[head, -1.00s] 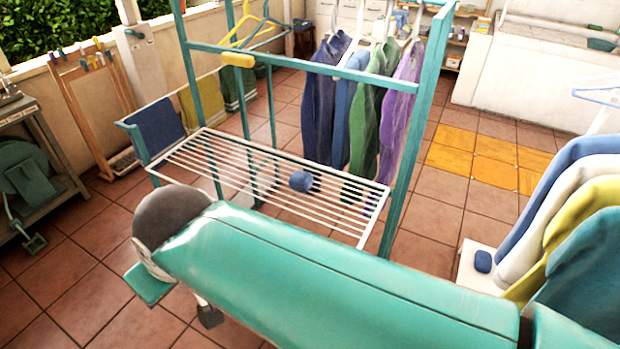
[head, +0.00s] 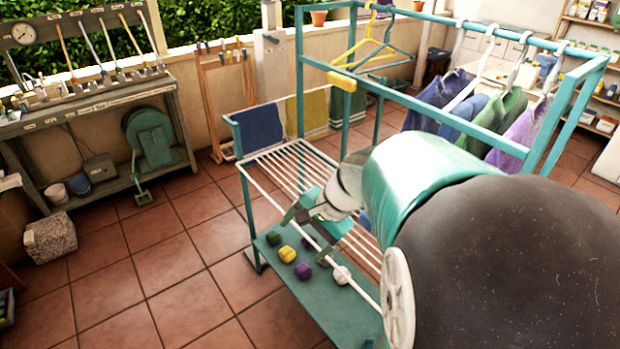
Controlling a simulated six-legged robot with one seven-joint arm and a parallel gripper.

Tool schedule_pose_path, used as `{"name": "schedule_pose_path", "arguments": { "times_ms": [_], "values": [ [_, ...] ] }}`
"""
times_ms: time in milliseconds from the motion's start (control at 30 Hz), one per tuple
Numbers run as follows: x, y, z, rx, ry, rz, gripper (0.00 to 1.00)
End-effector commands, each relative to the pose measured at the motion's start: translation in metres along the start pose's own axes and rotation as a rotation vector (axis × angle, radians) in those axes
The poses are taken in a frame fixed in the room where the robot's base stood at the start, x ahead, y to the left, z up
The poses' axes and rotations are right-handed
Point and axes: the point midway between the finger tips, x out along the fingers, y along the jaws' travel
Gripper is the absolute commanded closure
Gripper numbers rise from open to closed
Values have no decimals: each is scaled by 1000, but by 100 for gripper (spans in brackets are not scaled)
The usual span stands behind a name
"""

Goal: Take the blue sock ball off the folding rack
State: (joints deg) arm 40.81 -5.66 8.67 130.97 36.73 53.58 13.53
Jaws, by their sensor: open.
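The folding rack (head: 284,163) is a white wire shelf on a teal frame, left of my arm in the head view. My gripper (head: 308,232) has teal fingers, set apart and pointing down over the rack's near-left side. It appears empty. I cannot clearly identify the blue sock ball now. A small dark ball shows partly near the fingers, but I cannot tell its colour or whether it is on the rack or the shelf below. My arm hides much of the rack's right side.
Green (head: 273,238), yellow (head: 287,254), purple (head: 303,271) and white (head: 342,275) balls sit on or over the lower teal shelf (head: 328,306). Clothes hang behind at right (head: 510,120). A tool bench (head: 95,100) stands left. Tiled floor (head: 190,270) is open at front left.

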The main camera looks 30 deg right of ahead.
Motion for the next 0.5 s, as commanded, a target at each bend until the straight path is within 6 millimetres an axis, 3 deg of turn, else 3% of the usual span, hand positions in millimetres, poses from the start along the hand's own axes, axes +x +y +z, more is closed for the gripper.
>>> {"name": "schedule_pose_path", "arguments": {
  "times_ms": [33, 267, 500],
  "values": [
    [5, 6, -19, 104, -20, -30, 17],
    [18, 28, -93, 541, -101, -206, 17],
    [20, 76, -176, 993, -186, -444, 17]
  ]
}}
